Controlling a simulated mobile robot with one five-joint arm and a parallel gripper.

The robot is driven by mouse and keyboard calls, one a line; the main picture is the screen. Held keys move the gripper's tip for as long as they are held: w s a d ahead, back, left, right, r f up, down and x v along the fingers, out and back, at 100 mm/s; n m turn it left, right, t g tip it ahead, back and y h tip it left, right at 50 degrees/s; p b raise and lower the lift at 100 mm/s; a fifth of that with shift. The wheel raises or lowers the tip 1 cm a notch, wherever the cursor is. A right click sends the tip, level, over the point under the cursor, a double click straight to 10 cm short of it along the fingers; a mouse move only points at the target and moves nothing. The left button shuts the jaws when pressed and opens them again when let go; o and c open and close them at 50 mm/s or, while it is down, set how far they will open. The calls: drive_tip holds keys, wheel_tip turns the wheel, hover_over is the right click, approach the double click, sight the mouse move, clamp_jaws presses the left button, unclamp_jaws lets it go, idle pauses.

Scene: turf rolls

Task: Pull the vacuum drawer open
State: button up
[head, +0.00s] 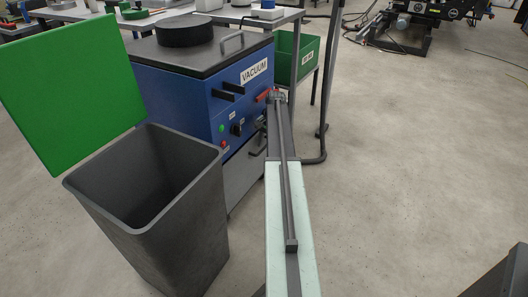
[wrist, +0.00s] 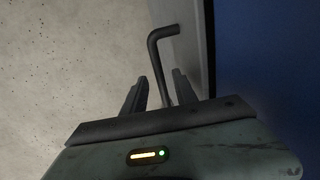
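The blue vacuum cabinet (head: 232,105) carries a VACUUM label and stands at the centre left in the head view. Its lower front has a pale grey panel (head: 243,172), which seems to be the drawer front. In the wrist view, a dark bent handle (wrist: 157,58) sticks out from a grey panel (wrist: 193,45) beside the blue side (wrist: 265,60). My gripper (wrist: 161,77) is open, with one finger on either side of the handle's bar and small gaps showing. My arm largely hides the gripper and handle in the head view.
A dark grey bin (head: 165,225) stands close in front of the cabinet, with a green panel (head: 65,85) above it. A green crate (head: 297,58) and a dark metal stand (head: 325,110) are behind my arm.

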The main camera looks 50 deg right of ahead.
clamp_jaws()
idle(1.4)
